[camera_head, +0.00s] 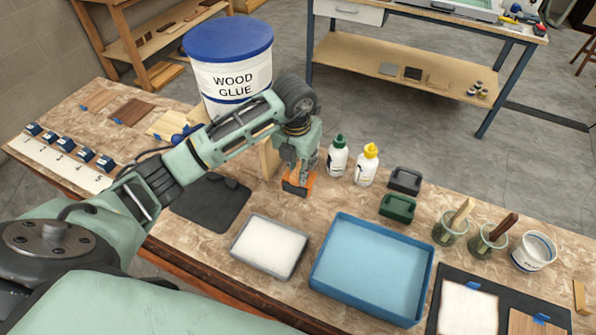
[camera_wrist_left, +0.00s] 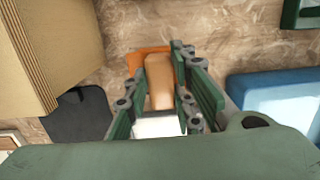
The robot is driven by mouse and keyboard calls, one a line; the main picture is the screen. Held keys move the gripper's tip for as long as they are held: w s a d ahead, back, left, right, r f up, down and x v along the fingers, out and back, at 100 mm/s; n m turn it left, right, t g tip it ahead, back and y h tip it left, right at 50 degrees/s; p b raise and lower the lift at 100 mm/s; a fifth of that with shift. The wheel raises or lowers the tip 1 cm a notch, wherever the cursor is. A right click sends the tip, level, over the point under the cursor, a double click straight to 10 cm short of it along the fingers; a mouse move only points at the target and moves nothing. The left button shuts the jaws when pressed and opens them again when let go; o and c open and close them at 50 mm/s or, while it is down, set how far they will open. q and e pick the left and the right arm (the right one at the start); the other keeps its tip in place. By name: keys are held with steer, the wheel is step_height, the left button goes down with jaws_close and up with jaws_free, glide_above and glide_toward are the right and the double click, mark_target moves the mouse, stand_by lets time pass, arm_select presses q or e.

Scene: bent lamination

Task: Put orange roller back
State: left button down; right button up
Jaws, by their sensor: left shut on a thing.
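The orange roller (camera_head: 298,188) is in my left gripper (camera_head: 296,174), in front of the glue bucket and above or at the wooden tabletop. In the left wrist view, the fingers of my left gripper (camera_wrist_left: 167,95) close on both sides of its tan handle, and the orange part (camera_wrist_left: 146,55) shows beyond the handle. I cannot tell whether the roller touches the table. A dark mat (camera_head: 205,212) lies to the left of the gripper, and it also shows in the left wrist view (camera_wrist_left: 78,120). My right gripper is not in view.
A wood glue bucket (camera_head: 236,92) stands behind my left arm. White (camera_head: 337,157) and yellow-capped (camera_head: 367,166) bottles stand to the right. A grey tray (camera_head: 243,262) with white contents and a blue tray (camera_head: 330,287) are in front. Dark (camera_head: 405,180) and green (camera_head: 397,207) blocks sit further right.

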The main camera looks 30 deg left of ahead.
arm_select(q)
steer(key=shift+w+a+f, duration=0.1)
steer(key=shift+a+f, duration=0.1)
steer(key=shift+a, duration=0.05)
step_height(320, 180, down, 4)
steer(key=shift+r+p, duration=0.15)
steer(key=shift+p, duration=0.75)
steer(key=shift+f+b, duration=0.35)
steer(key=shift+f, duration=0.05)
steer(key=shift+s+f+b, duration=0.2)
steer(key=shift+f+b, duration=0.15)
steer(key=shift+f, duration=0.05)
steer(key=c, duration=1.8)
jaws_free()
steer(key=shift+s, duration=0.1)
steer(key=shift+c, duration=0.2)
steer(key=o, duration=0.4)
steer(key=shift+w+f, duration=0.15)
steer(key=shift+w, duration=0.05)
steer(key=shift+c, duration=0.2)
